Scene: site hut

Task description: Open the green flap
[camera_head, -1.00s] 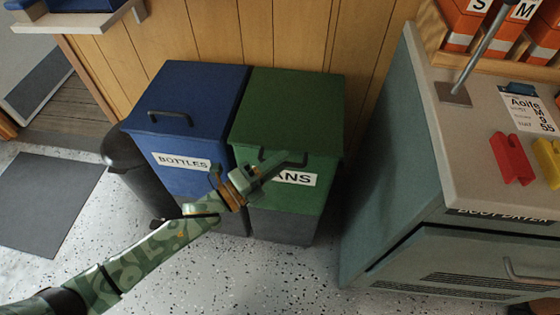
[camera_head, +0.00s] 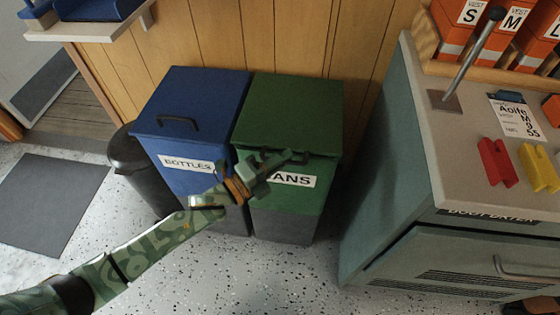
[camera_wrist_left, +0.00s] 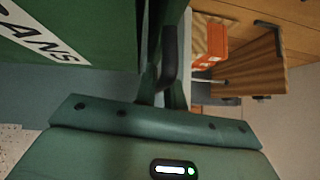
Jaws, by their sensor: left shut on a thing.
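The green flap (camera_head: 288,108) is the lid of the green bin (camera_head: 315,205), which has a white label ending in "ANS". The flap looks down or nearly down; a slight gap at its front edge is hard to judge. Its dark handle (camera_wrist_left: 169,55) is at the front edge. My left gripper (camera_head: 283,163) reaches in from the left in front of the bin and is shut on the handle. In the left wrist view the handle stands between the fingers, beside the green bin front (camera_wrist_left: 85,20). My right gripper is not in view.
A blue bin (camera_head: 195,105) labelled "BOTTLES" stands against the green one on the left, with a black round bin (camera_head: 135,165) beyond. A grey-green cabinet (camera_head: 395,180) stands to the right. Wooden wall panelling (camera_head: 270,35) is behind. Speckled floor in front is free.

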